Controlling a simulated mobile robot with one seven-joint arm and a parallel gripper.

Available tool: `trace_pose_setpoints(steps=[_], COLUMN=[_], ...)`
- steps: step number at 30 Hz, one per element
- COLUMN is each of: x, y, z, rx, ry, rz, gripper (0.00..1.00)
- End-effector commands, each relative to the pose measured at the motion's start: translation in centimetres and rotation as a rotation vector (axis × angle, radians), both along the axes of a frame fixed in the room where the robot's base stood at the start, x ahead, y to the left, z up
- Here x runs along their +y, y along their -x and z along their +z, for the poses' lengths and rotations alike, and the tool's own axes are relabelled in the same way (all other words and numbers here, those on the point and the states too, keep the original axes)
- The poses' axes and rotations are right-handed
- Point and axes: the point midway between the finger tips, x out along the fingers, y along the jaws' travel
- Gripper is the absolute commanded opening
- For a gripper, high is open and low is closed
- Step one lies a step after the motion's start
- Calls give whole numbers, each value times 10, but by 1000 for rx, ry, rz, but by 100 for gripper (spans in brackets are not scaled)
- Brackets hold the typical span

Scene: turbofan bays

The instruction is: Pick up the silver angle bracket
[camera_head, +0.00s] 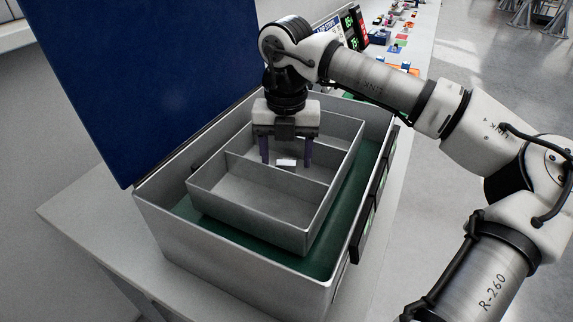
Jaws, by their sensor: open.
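The silver angle bracket (286,162) shows as a small bright piece inside the grey divided tray, in its middle compartment. My gripper (286,163) points straight down over that compartment, with its two dark fingers apart, one to each side of the bracket. The jaws are open. I cannot tell whether the fingers touch the bracket or how high the fingertips are above the tray floor. The grey tray (247,228) has dividers and sits inside a larger grey box.
The larger box (230,279) has high walls around the tray and a green floor (323,258). A blue panel (150,75) stands up behind it on the left. The box rests on a pale table (85,222). Small parts and displays (354,30) lie farther back.

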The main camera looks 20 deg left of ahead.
Motion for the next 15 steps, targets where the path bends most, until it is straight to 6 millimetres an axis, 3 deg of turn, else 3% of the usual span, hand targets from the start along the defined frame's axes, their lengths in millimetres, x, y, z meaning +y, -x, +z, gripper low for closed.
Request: trace_pose_setpoints(steps=[5,12,15], x=[0,0,0], y=[0,0,0], z=[-18,-20,-20], rx=[0,-1,-1], ry=[-1,0,0], rz=[0,-1,-1], gripper=[62,62,50])
